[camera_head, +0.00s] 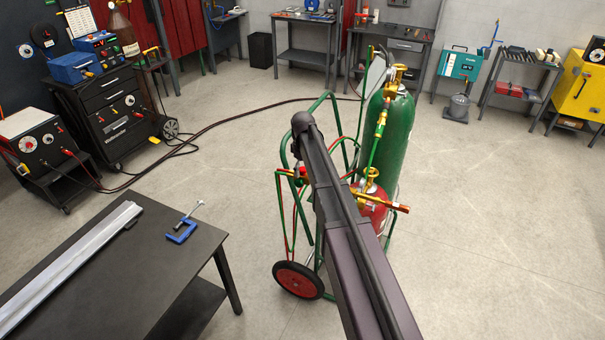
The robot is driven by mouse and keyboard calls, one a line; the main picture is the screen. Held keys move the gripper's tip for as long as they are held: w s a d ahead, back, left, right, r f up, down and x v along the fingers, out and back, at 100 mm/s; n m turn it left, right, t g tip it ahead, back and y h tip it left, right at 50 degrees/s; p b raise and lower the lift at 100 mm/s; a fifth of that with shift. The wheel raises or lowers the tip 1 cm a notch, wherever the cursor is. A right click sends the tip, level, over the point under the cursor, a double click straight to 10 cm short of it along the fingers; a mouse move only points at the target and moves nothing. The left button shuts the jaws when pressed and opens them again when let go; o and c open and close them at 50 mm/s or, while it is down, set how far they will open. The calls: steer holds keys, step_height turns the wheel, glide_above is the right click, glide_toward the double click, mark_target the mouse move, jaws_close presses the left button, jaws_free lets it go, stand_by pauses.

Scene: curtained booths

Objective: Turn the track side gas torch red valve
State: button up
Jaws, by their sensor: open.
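A green-framed gas cart (281,215) stands in the middle of the floor. It carries a tall green cylinder (395,135) and a shorter red cylinder (369,214), both with brass fittings on top. A small fitting with red parts (299,172) shows at the cart's left side, and red and green hoses hang below it. A brass piece with an orange-red end (394,206) sticks out to the right by the red cylinder. I cannot tell which of these is the torch's red valve. My arm crosses in front of the cart and hides its middle. My gripper is not seen.
A dark table (120,270) with a metal bar (66,265) and a blue clamp (181,231) stands at front left. Welding machines (110,100) stand at left, with cables across the floor. Benches line the back. Floor right of the cart is clear.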

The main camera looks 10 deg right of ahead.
steer(key=shift+f, duration=0.15)
steer(key=c, duration=1.2)
steer(key=shift+o, duration=0.2)
steer(key=shift+m, duration=0.3)
steer(key=m, duration=0.5)
steer(key=shift+m, duration=0.3)
steer(key=m, duration=0.6)
steer(key=shift+m, duration=0.3)
